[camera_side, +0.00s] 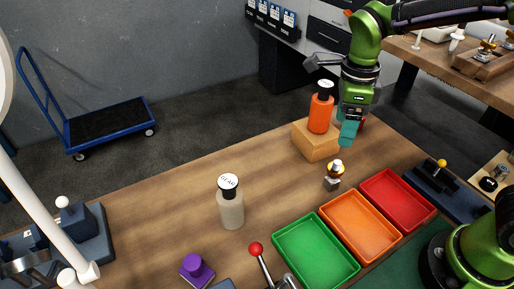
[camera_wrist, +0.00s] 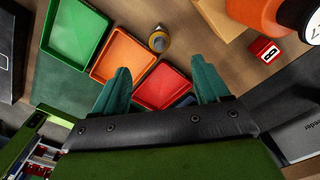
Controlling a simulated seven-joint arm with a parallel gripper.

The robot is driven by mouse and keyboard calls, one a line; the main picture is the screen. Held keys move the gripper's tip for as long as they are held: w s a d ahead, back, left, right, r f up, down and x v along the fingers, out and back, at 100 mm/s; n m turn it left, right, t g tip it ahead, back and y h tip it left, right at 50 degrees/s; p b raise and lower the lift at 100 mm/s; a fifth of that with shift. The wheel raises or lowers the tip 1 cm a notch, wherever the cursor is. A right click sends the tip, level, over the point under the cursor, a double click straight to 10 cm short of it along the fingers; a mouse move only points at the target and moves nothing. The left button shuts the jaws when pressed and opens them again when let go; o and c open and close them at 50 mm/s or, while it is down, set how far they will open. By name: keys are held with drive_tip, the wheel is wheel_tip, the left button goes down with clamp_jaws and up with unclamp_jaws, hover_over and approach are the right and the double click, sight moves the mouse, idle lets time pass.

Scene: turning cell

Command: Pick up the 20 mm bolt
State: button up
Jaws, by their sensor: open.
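I cannot make out a plainly marked 20 mm bolt. My gripper (camera_side: 348,136) is above the table beside the wooden block, up and slightly right of that piece. In the wrist view its teal fingers (camera_wrist: 160,66) are spread, with nothing held between them; the red tray shows below the gap.
Green (camera_side: 314,250), orange (camera_side: 361,226) and red (camera_side: 398,199) trays stand in a row. An orange bottle (camera_side: 320,112) stands on a wooden block (camera_side: 315,142) close to my gripper. A small red block (camera_wrist: 265,51) lies nearby. A pale bottle (camera_side: 231,206) and purple piece (camera_side: 196,271) stand left.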

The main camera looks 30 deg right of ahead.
sight(336, 162)
drive_tip(key=shift+m, duration=0.9)
wheel_tip(336, 162, down, 12)
drive_tip(key=shift+s+r, duration=0.15)
drive_tip(key=f, duration=0.5)
drive_tip(key=shift+s+d, duration=0.1)
drive_tip(key=shift+d, duration=0.1)
clamp_jaws()
